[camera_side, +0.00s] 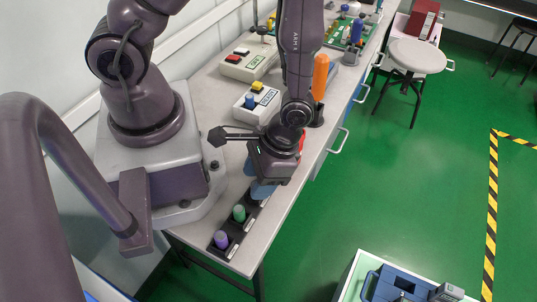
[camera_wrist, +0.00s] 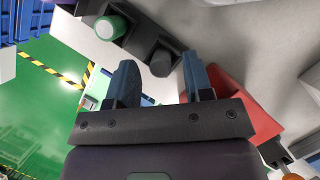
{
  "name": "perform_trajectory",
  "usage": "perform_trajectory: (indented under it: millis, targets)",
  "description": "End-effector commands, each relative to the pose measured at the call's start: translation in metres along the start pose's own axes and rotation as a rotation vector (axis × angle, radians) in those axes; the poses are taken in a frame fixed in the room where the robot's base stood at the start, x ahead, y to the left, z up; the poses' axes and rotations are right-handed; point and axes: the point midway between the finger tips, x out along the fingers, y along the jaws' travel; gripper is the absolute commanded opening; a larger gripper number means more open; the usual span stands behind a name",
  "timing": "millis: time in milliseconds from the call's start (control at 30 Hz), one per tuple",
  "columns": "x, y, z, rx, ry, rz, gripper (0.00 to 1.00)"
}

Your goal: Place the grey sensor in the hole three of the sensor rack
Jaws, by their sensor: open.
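The dark sensor rack (camera_side: 233,243) lies along the near end of the bench; it also shows in the wrist view (camera_wrist: 141,40). A purple sensor (camera_side: 221,239) stands at its near end, with a green sensor (camera_side: 239,213) beside it; the green one also shows in the wrist view (camera_wrist: 110,27). The grey sensor (camera_wrist: 161,61) appears upright in the rack place beyond the green one. My gripper (camera_side: 261,189) hides it in the side view. In the wrist view my gripper (camera_wrist: 158,76) is open, its blue fingers apart on either side of the grey sensor, with no clear contact.
A red part (camera_wrist: 245,105) is close beside the right finger in the wrist view. An orange-handled tool (camera_side: 320,77) stands behind my gripper. Two testers, one with a blue and a yellow button (camera_side: 257,101) and one with a red button (camera_side: 249,63), lie farther back. The bench edge is close on the right.

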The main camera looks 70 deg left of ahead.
Motion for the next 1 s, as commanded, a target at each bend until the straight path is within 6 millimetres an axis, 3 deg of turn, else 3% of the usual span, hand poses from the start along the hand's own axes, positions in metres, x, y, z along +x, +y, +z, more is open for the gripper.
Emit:
perform_trajectory:
  millis: [400, 600, 867, 1000]
  targets:
    - [-0.084, 0.000, -0.001, -0.001, 0.008, 0.002, 0.47]
    - [-0.107, 0.000, 0.000, 0.001, 0.002, 0.000, 0.47]
    - [-0.119, -0.003, 0.000, 0.001, 0.024, -0.002, 0.47]
    - [-0.151, -0.018, 0.000, -0.002, 0.147, -0.007, 0.47]
